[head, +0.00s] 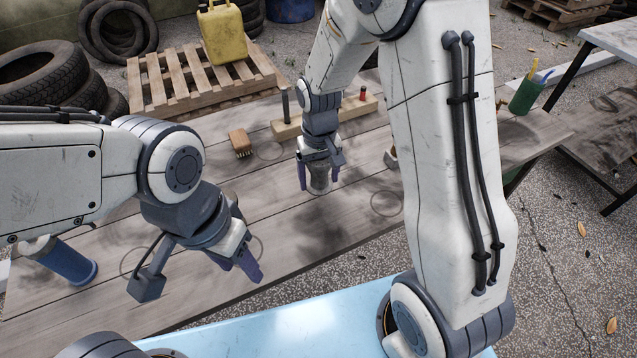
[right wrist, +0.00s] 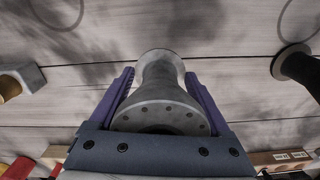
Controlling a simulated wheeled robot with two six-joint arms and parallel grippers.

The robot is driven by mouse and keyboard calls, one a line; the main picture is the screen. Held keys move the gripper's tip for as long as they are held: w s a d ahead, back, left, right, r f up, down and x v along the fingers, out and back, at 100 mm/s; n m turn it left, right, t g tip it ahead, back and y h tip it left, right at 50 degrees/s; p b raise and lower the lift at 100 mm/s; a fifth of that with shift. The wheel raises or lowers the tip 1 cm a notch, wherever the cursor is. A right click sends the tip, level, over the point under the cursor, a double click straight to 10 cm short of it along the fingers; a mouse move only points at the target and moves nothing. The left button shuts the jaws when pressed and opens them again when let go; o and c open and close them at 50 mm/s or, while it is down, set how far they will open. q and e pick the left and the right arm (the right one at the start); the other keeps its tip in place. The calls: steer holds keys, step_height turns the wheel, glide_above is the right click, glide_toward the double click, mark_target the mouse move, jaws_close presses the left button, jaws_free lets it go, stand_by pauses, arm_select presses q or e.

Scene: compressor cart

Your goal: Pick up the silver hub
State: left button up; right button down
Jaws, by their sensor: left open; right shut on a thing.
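The silver hub (head: 320,180) is a grey metal spool shape with flared ends. My right gripper (head: 319,184) is shut on it over the wooden table (head: 225,187). In the right wrist view the hub (right wrist: 160,92) sits between the two purple fingers of my right gripper (right wrist: 160,75), its bolt-holed flange facing the camera. I cannot tell whether the hub touches the table. My left gripper (head: 246,262) is open and empty over the front of the table, left of the hub.
A wooden block with a dark peg (head: 286,105) stands behind the hub, and a brush (head: 240,142) lies left of it. A blue cylinder (head: 66,262) is at the left. A green cup (head: 525,95) stands at the right. My right arm hides part of the table.

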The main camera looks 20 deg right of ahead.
steer(key=s+d+r, duration=0.6)
steer(key=d+r, duration=0.1)
steer(key=d, duration=0.3)
steer(key=p, duration=0.7)
glide_above(343, 202)
steer(key=shift+m, duration=0.3)
steer(key=f, duration=0.7)
steer(key=shift+d+f, duration=0.1)
steer(key=shift+d, duration=0.2)
steer(key=shift+a+f, duration=0.2)
steer(key=shift+f, duration=0.25)
steer(key=shift+w, duration=0.1)
